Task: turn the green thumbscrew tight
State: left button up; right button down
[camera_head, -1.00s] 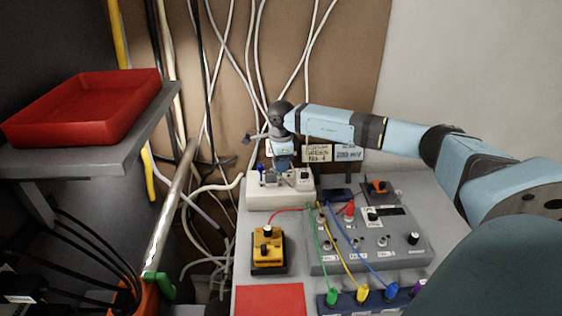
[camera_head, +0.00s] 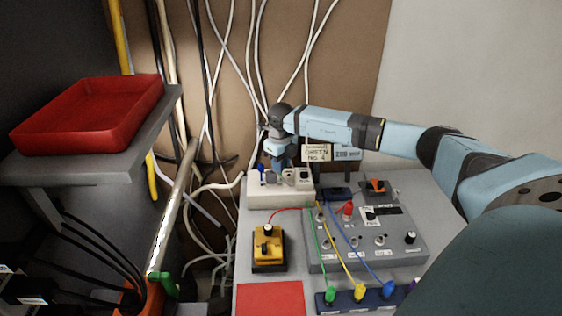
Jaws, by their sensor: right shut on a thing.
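My right gripper (camera_head: 281,163) reaches in from the right and points down at the top of the cream box (camera_head: 282,196) at the back of the bench. It is shut on a small part on that box, which the jaws and wrist largely hide. I cannot make out a green thumbscrew clearly there. A blue knob (camera_head: 261,167) stands just left of the jaws and a dark knob (camera_head: 304,173) just right of them. My left gripper is not in view.
A grey instrument box (camera_head: 405,258) with leads and a yellow box (camera_head: 268,249) stand in front of the cream box. A red tray (camera_head: 88,112) sits on the left shelf. Cables hang behind. A paper label (camera_head: 316,153) stands beside my wrist.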

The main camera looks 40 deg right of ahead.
jog(key=shift+m, duration=1)
jog(key=c, duration=1)
grip_release()
notch_tip(320, 180, up, 14)
jog(key=shift+s+f, duration=0.1)
